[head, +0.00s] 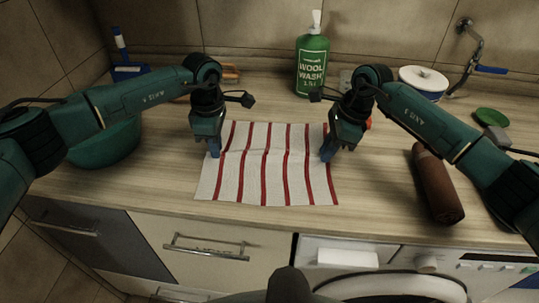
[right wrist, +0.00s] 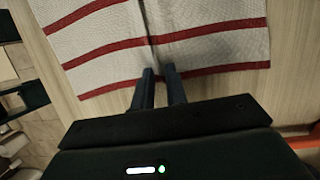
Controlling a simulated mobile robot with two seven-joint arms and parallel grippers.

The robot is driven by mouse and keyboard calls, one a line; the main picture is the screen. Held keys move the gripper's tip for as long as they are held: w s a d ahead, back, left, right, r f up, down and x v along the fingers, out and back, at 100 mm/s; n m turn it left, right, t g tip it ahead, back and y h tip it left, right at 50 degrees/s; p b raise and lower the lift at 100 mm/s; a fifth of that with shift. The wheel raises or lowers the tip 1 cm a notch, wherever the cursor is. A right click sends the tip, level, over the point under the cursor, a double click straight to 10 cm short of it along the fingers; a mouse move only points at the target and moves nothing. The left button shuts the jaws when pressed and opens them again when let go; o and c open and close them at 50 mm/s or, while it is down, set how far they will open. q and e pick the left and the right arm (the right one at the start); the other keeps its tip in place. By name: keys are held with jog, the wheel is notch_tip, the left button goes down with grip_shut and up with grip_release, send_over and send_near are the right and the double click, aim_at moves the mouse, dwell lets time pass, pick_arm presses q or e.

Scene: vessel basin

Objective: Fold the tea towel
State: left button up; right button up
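The tea towel (head: 265,181), white with red stripes, lies spread on the worktop. A raised crease runs across it between my two grippers. My left gripper (head: 214,150) is at the towel's left edge, fingertips down and apparently shut on it; its arm hides part of the grip. My right gripper (head: 327,154) is at the right edge. In the right wrist view my right gripper (right wrist: 160,72) has its fingers close together at the striped towel (right wrist: 110,30), with the crease running out from between them, so it looks shut on the cloth.
A green wool wash bottle (head: 312,62) and a white-lidded pot (head: 424,80) stand behind. The worktop (head: 376,205) between towel and brown bottle is clear.

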pick_arm(q)
grip_shut()
pick_arm(e)
grip_shut()
